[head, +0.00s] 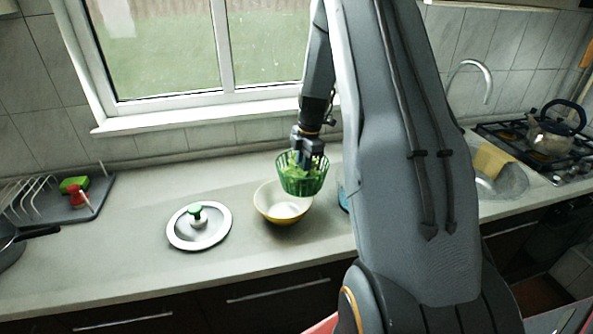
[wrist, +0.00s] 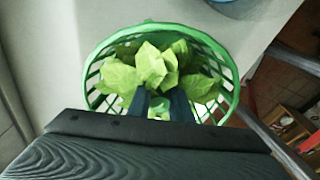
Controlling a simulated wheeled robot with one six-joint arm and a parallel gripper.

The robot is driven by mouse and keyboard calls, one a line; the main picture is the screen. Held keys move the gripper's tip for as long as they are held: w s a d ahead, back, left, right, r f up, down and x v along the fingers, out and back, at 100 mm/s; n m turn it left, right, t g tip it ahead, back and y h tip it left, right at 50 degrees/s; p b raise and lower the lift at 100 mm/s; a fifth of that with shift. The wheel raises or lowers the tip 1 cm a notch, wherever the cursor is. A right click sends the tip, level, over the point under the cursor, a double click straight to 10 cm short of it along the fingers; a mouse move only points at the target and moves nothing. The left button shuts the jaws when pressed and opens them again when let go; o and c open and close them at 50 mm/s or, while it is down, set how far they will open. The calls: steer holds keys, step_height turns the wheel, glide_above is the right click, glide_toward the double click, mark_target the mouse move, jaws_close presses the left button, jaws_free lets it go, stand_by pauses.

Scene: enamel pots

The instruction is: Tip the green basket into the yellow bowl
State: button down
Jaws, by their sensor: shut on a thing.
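The green basket (head: 302,179) is upright in the head view, held just above and slightly right of the yellow bowl (head: 281,212). Green leaves fill it, seen clearly in the wrist view (wrist: 150,68). My gripper (head: 308,157) reaches down to the basket and is shut on it; the exact place of its grip is partly hidden by leaves. The basket's slatted rim also shows in the wrist view (wrist: 232,75). The bowl stands on the counter, yellow outside and pale inside. The basket covers part of its right side.
A lid (head: 199,227) with a green knob lies left of the bowl. A blue object (head: 343,199) stands right of it, partly hidden by my arm. A drying tray (head: 85,203) is at far left, with the sink and hob at right. Counter in front of the bowl is clear.

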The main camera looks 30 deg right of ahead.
steer(key=shift+w+r+h, duration=0.15)
steer(key=shift+r+h, duration=0.05)
steer(key=shift+h, duration=0.3)
steer(key=shift+d+r+t+h, duration=0.15)
steer(key=shift+r+t+h, duration=0.05)
steer(key=shift+h, duration=0.75)
steer(key=shift+d+r+t+h, duration=0.2)
steer(key=shift+h, duration=0.7)
steer(key=shift+d+r+t+h, duration=0.15)
steer(key=shift+r+t+h, duration=0.05)
steer(key=shift+h, duration=0.75)
steer(key=shift+w+f+b, duration=0.1)
steer(key=shift+b, duration=0.6)
steer(key=h+b, duration=0.1)
steer(key=b, duration=0.1)
steer(key=shift+d+b, duration=0.15)
steer(key=shift+b, duration=0.15)
steer(key=shift+r+h+b, duration=0.2)
steer(key=shift+h+b, duration=0.3)
steer(key=shift+b, duration=0.35)
steer(key=b, duration=0.2)
steer(key=shift+a+r+t+h+b, duration=0.2)
steer(key=shift+t+h+b, duration=0.1)
steer(key=shift+h, duration=0.1)
